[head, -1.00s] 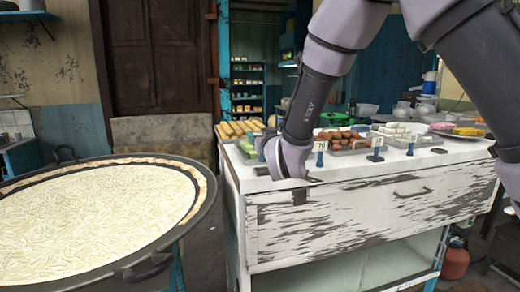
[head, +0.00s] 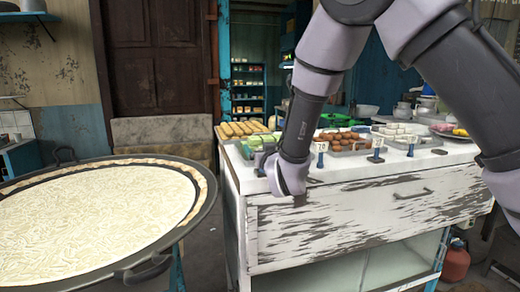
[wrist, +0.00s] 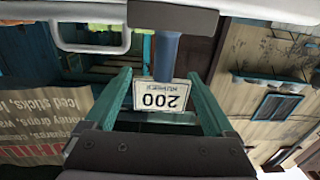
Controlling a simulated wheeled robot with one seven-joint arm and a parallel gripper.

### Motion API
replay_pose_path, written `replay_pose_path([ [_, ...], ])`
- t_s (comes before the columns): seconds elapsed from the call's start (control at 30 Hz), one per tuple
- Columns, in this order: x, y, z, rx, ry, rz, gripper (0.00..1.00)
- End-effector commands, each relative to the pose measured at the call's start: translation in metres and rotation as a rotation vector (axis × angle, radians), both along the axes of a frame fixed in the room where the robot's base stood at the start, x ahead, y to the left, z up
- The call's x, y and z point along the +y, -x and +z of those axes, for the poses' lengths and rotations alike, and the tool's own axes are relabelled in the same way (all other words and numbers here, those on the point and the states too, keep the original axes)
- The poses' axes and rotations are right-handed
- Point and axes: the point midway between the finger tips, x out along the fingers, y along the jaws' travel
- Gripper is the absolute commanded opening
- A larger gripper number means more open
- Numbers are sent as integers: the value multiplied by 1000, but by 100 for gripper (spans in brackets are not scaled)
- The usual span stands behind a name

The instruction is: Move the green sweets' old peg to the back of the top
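A peg with a blue stem (wrist: 167,55) and a white card (wrist: 161,96) reading 200 shows upside down in the wrist view. It is between the two teal fingers of my gripper (wrist: 160,73). The fingers are apart, with gaps on both sides of the peg. A dark grey block (wrist: 172,18) is at the stem's far end. In the head view the green sweets (head: 262,140) lie at the left of the white counter top (head: 350,164), partly behind my arm. My wrist is at the counter's front left edge and hides the fingers there.
Two other pegs with cards stand along the front of the top, one left (head: 320,160) and one right (head: 377,155). Trays of brown sweets (head: 340,135) and white sweets (head: 400,130) are behind them. A big round pan (head: 90,220) stands left of the counter.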

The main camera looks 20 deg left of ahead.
Motion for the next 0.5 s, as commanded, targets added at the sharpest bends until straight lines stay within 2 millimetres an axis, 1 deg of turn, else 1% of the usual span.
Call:
replay_pose_path([
  [0.17,1,1,0,-1,2,2,89],
  [0.27,-8,14,0,1,1,1,89],
  [0.5,-37,55,6,2,0,2,89],
])
